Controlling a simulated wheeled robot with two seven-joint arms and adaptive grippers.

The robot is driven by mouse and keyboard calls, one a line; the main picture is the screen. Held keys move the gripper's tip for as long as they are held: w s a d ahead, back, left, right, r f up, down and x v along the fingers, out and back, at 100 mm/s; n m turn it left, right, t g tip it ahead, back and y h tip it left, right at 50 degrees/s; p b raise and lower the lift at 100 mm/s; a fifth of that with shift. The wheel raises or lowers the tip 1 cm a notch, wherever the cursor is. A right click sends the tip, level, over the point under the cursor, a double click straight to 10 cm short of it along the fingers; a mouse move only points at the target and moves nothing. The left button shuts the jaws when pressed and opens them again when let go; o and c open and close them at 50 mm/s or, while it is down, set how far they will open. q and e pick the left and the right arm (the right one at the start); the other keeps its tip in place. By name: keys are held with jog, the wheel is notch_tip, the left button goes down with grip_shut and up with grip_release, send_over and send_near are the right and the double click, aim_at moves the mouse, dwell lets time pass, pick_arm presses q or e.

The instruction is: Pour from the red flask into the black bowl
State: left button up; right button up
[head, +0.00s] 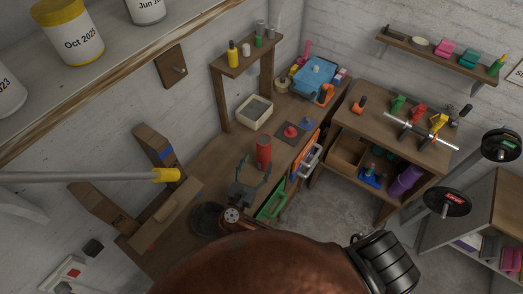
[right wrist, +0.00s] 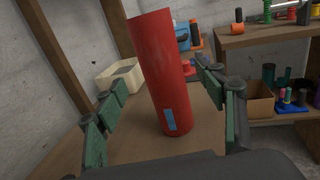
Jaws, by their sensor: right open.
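The red flask (head: 264,149) stands upright on the wooden bench. In the right wrist view the red flask (right wrist: 160,75) rises between the fingers, with a blue patch low on its side. My right gripper (head: 256,172) is open at the flask's near side. In the right wrist view its green-padded fingers (right wrist: 163,95) stand left and right of the flask with visible gaps. The black bowl (head: 206,220) sits on the bench at the near left of the gripper, partly hidden by my arm. My left gripper is not in view.
A cream tray (head: 254,112) stands behind the flask near the wall. A dark mat with red knobs (head: 291,132) lies to its right. A grey pole with a yellow end (head: 165,175) reaches over the bench at left. A wooden box (head: 167,213) lies beside the bowl.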

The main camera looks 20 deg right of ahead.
aim_at(261, 154)
jog(key=p+x, duration=0.1)
jog(key=x, duration=0.1)
jog(key=r+x, duration=0.1)
jog(key=x, duration=0.1)
jog(key=p+x, duration=0.1)
jog(key=x, duration=0.1)
jog(key=shift+w+d+r+p, duration=0.15)
jog(key=shift+d+r+p, duration=0.05)
jog(key=shift+r+p, duration=0.1)
jog(key=shift+w+d+f, duration=0.2)
jog(key=shift+w+d, duration=0.05)
jog(key=shift+d, duration=0.1)
jog(key=shift+c, duration=0.5)
jog(key=c, duration=1.6)
